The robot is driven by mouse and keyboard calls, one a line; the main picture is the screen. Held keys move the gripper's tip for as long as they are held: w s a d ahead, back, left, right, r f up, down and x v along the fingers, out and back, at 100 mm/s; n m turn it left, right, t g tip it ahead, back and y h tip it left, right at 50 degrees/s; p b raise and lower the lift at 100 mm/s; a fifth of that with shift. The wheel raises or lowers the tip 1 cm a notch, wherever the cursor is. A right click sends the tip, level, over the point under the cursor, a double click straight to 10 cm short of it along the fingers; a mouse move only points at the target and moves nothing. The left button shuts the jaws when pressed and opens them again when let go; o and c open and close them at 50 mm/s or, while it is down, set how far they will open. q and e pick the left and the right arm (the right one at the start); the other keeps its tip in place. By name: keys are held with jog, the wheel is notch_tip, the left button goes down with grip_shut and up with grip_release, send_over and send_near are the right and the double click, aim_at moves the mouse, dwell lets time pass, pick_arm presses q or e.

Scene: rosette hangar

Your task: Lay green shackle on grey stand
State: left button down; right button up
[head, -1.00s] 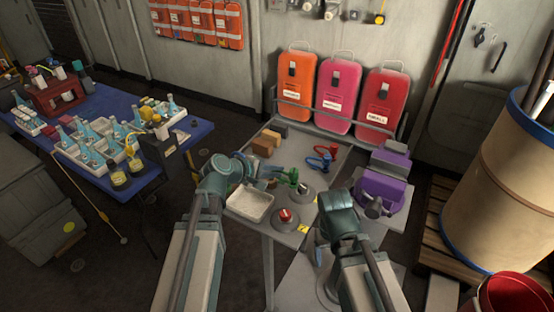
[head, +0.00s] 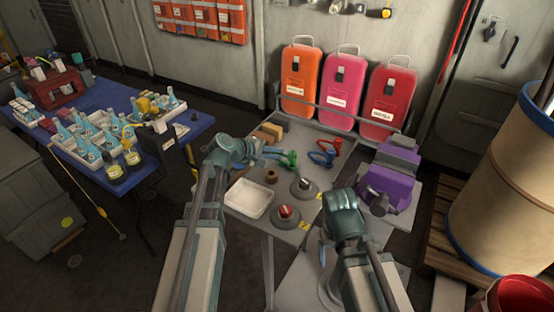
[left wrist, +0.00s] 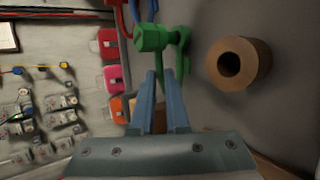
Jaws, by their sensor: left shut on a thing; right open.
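The green shackle (head: 287,160) is between the fingertips of my left gripper (head: 270,155), over the back middle of the grey table. In the left wrist view the shackle (left wrist: 153,38) shows at the tips of the shut blue fingers (left wrist: 164,85). Two round grey bases stand on the table: one with a dark and white top (head: 305,190), nearer the shackle, and one with a red top (head: 286,219) at the front. I cannot tell which one is the grey stand. My right gripper (head: 342,210) is open and apart from the shackle; its fingers are largely hidden.
A brown ring (head: 271,176) and a white tray (head: 248,198) are near my left arm. Brown blocks (head: 270,131) are at the back. A purple vise (head: 391,178) stands at the right.

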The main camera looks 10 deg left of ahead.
pick_arm(q)
jog(key=shift+f, duration=0.2)
jog(key=c, duration=1.4)
grip_release()
jog(key=shift+f, duration=0.1)
jog(key=o, duration=0.5)
